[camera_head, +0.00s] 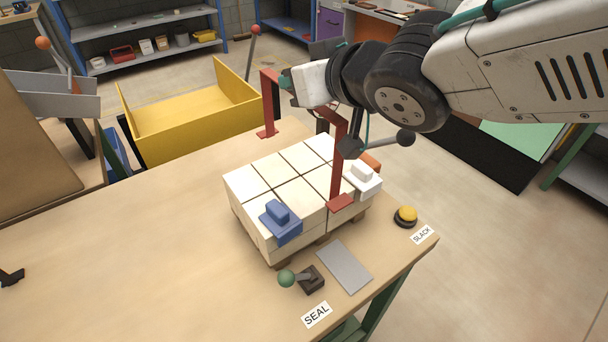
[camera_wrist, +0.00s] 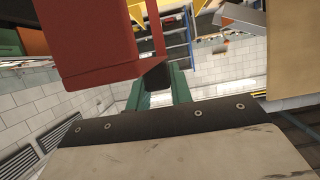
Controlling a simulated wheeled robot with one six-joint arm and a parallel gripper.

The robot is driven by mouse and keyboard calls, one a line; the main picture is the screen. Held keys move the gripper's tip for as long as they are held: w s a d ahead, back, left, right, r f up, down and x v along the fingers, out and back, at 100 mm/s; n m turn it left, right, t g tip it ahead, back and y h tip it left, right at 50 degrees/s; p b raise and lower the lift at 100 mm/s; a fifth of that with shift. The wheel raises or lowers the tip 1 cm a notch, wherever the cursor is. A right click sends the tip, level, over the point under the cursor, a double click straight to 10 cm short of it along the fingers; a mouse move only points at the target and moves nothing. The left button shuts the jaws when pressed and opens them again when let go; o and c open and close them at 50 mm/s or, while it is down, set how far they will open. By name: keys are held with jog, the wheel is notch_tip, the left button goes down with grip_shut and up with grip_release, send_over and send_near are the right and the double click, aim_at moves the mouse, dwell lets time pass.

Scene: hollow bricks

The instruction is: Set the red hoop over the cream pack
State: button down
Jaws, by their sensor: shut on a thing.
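The red hoop (camera_head: 339,165) is a flat-legged arch with a flared foot on each leg. My gripper (camera_head: 285,81) is shut on its upper part, which my wrist partly hides. One leg shows behind the cream pack and the other in front of its right half; I cannot tell whether the feet touch anything. The cream pack (camera_head: 262,181) is a block of several pale bricks on the table. A blue corner piece (camera_head: 278,213) and a white corner piece (camera_head: 362,178) sit on its edges. In the wrist view the red hoop (camera_wrist: 100,40) is close beside my green fingers (camera_wrist: 157,90).
On the table (camera_head: 180,230) are a green-knobbed lever (camera_head: 287,278), a grey plate (camera_head: 344,266) and a yellow button (camera_head: 406,215). A yellow bin (camera_head: 190,120) stands behind. A dark ball on a rod (camera_head: 405,138) is right of the hoop. The table's left middle is clear.

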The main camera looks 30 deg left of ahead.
notch_tip(320, 180, down, 16)
jog(key=shift+r, duration=0.1)
dwell(0.5)
jog(key=c, duration=1.3)
grip_release()
jog(key=shift+f, duration=0.2)
jog(key=shift+o, duration=0.2)
